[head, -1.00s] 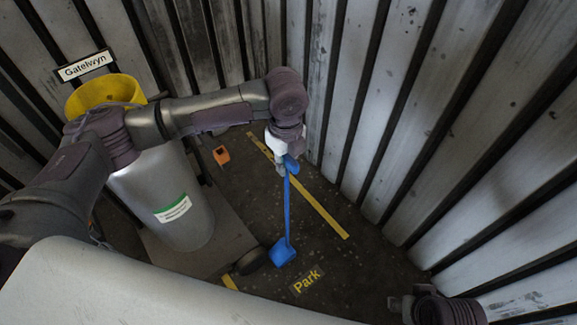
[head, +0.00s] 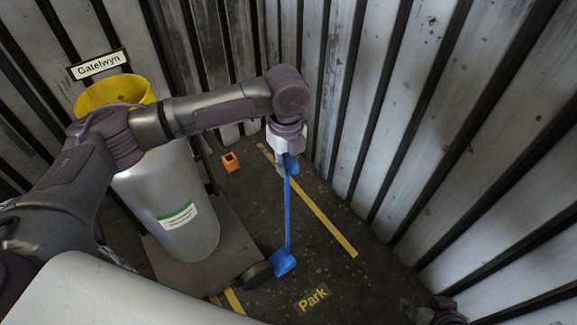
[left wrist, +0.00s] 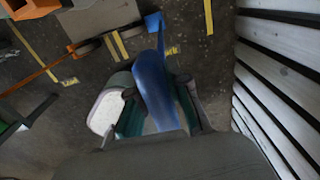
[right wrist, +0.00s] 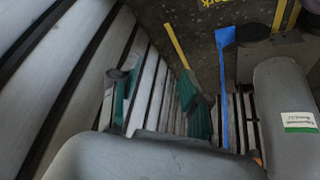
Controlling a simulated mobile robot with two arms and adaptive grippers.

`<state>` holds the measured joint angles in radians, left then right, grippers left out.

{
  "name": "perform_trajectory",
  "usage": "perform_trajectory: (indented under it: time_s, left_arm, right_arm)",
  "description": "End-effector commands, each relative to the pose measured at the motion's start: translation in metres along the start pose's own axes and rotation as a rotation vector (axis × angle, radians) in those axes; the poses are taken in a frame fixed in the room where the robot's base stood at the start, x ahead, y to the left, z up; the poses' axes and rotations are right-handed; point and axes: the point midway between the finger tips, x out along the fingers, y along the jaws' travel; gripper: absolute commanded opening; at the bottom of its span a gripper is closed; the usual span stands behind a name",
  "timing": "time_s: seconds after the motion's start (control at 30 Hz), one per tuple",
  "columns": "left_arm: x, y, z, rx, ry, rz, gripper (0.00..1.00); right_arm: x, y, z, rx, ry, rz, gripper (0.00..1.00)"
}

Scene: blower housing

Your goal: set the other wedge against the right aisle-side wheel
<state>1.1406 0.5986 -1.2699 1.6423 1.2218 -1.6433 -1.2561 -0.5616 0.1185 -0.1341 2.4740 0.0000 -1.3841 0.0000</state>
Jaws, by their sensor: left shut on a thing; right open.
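A blue wedge (head: 284,262) with a long blue handle stands on the floor at the right of the dark cart wheel (head: 257,275). Any gap between wedge and wheel is too small to tell. My left gripper (head: 284,165) is shut on the handle's top end, and the handle hangs nearly upright. The wedge also shows in the left wrist view (left wrist: 154,22), beyond my left gripper (left wrist: 158,90), and in the right wrist view (right wrist: 225,37). My right gripper (right wrist: 160,88) is open and empty; part of it shows at the head view's lower right corner.
The cart (head: 225,240) carries a grey cylinder (head: 165,200) with a yellow top (head: 115,92). A small orange block (head: 230,161) lies behind. A ribbed wall (head: 440,150) bounds the right. Floor around the yellow line (head: 325,225) and "Park" marking (head: 313,299) is clear.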

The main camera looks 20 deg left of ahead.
Motion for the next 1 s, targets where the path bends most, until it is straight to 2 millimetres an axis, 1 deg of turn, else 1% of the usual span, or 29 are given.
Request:
perform_trajectory:
  time_s: [0.23,0.9,1.0]
  left_arm:
    - [0.0,0.003,0.0,0.0,0.001,-0.001,0.0]
    - [0.007,0.017,0.0,0.0,0.001,0.0,0.0]
    - [0.009,0.022,0.0,0.0,0.002,0.001,0.0]
  right_arm:
    - [-0.003,0.001,0.006,0.001,-0.032,0.001,0.47]
    - [-0.021,0.005,0.04,0.007,-0.213,0.01,0.47]
    - [-0.025,0.005,0.036,0.007,-0.21,0.01,0.47]
